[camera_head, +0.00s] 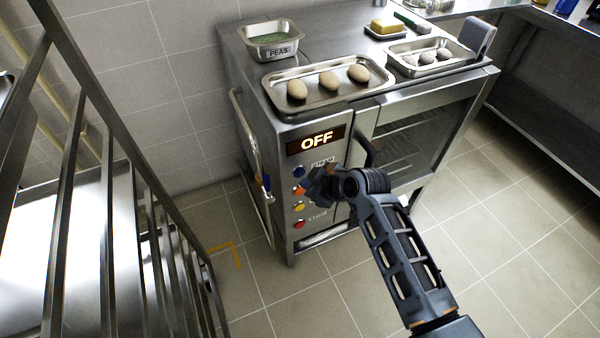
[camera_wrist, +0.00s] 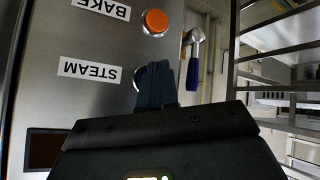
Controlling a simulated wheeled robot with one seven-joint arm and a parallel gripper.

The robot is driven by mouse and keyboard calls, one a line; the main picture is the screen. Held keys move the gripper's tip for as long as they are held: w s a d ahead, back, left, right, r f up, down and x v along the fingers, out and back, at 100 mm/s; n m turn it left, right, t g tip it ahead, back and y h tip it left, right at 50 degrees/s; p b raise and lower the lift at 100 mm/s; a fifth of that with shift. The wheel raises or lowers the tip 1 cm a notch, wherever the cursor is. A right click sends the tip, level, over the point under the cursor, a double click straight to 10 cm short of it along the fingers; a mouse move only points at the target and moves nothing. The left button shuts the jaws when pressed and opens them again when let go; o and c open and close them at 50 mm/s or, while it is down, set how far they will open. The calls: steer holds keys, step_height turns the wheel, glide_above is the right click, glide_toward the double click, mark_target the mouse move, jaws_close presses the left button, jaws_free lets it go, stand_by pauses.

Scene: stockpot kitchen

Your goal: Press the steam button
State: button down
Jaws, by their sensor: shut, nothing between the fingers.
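The oven's control panel carries a column of buttons. In the head view my gripper (camera_head: 312,184) is close to the panel, near the orange button (camera_head: 299,191).
Yellow (camera_head: 299,208) and red (camera_head: 298,224) buttons lie below. Utensils (camera_head: 265,183) hang on the oven's left side. A metal rack (camera_head: 110,230) stands at left. Trays stand on top.

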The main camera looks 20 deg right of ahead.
steer(key=shift+w, duration=0.15)
steer(key=shift+w, duration=0.3)
steer(key=shift+w+b, duration=0.35)
steer(key=shift+w, duration=0.05)
stand_by(1.1)
steer(key=shift+s, duration=0.15)
steer(key=shift+s+p, duration=0.4)
steer(key=shift+s, duration=0.3)
steer(key=shift+s, duration=0.1)
steer(key=shift+s+p, duration=0.9)
steer(key=shift+s, duration=1.5)
